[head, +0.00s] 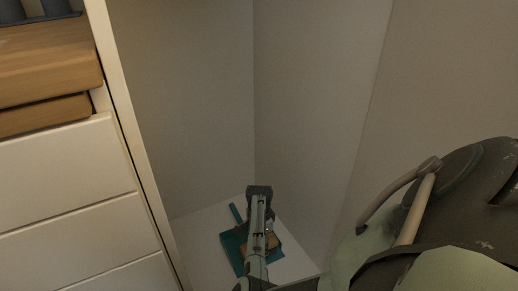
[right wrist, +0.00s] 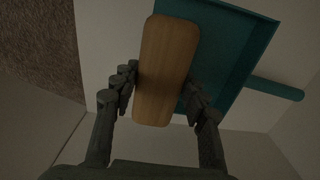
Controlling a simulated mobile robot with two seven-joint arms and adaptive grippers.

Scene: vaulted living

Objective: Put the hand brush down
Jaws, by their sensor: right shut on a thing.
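The hand brush (right wrist: 165,65) shows its long, rounded wooden back in the right wrist view. My right gripper (right wrist: 158,88) is shut on it, with fingers on both long sides. In the head view the brush (head: 273,240) is a small brown patch, mostly hidden by my right gripper (head: 262,235). A teal dustpan (head: 231,245) lies on the white floor of a narrow recess, behind the brush in the wrist view. I cannot tell whether the brush touches the dustpan or hangs above it. The bristles are hidden. My left gripper is in neither view.
Pale walls (head: 300,100) close the recess behind and beside the dustpan. A white drawer cabinet (head: 70,200) with a wooden top (head: 45,65) stands on the left. Some white floor (head: 195,225) is bare.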

